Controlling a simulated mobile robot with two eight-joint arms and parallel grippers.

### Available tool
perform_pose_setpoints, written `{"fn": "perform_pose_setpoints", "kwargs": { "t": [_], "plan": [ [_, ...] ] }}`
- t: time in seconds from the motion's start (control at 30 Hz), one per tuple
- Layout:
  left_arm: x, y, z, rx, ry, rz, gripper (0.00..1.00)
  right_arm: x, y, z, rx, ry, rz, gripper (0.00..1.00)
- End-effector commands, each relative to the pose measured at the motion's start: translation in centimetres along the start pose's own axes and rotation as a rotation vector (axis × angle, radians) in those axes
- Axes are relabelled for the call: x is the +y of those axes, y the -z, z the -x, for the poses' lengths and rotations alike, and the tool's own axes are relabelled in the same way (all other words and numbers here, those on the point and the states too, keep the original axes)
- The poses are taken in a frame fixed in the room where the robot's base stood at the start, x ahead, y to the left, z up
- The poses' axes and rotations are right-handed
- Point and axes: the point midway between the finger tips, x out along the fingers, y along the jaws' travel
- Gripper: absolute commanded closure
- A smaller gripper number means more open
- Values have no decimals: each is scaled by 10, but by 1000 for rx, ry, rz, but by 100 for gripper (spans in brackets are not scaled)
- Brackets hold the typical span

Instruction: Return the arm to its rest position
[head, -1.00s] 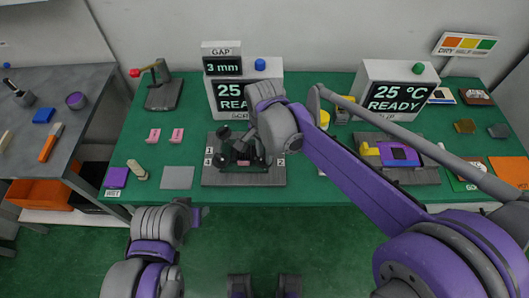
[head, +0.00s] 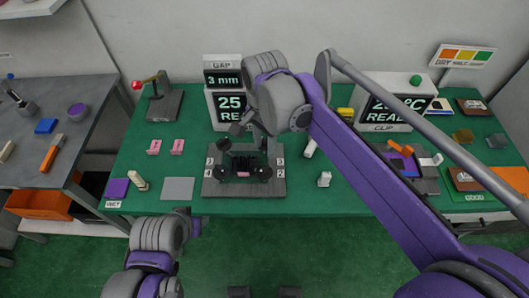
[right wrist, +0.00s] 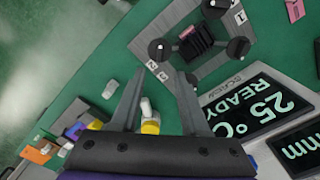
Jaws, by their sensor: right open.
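My right arm reaches in from the right in the head view, its grey wrist (head: 283,104) over the back of the table. My right gripper (right wrist: 160,82) is open in the right wrist view, with nothing between its fingers. Its fingers are mostly hidden behind the wrist in the head view. The grey fixture plate (head: 212,190), with black knobs and a dark ribbed block (right wrist: 195,45), lies beyond the fingertips, apart from them. My left arm (head: 160,235) is folded low in front of the table; its jaws cannot be made out.
A second fixture (head: 425,180) is at the right, partly behind my arm. A white piece (head: 324,179) stands between the fixtures. A red-tipped lever (head: 160,98) stands at back left.

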Motion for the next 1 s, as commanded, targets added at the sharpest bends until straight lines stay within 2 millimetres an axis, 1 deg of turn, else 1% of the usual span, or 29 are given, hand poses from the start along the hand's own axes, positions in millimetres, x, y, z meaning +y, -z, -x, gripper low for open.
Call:
{"fn": "perform_pose_setpoints", "kwargs": {
  "t": [0.03, 0.13, 0.63, 0.7, 0.77, 0.87, 0.97, 1.0],
  "plan": [
    [0, 0, 0, 0, 0, 0, 50, 0, 0, 5, 0, 0, 0, 55],
    [0, 0, 1, 0, 0, 0, 50, 0, 0, 9, 0, 0, 0, 55],
    [0, 0, 0, 0, 0, 0, 50, 0, 0, 9, 0, 0, 0, 55],
    [0, 1, 1, 1, 0, 0, 50, 4, 2, 9, 2, 6, 8, 55],
    [0, 1, 2, 1, 0, 0, 50, 12, 5, 8, 8, 19, 30, 55],
    [0, 3, 4, 2, 0, 0, 50, 39, 14, 6, 31, 59, 107, 55],
    [0, 6, 6, 4, 0, 0, 50, 79, 23, -3, 80, 114, 228, 55],
    [0, 7, 8, 5, 0, 0, 50, 96, 26, -8, 107, 136, 284, 55]
  ]
}}
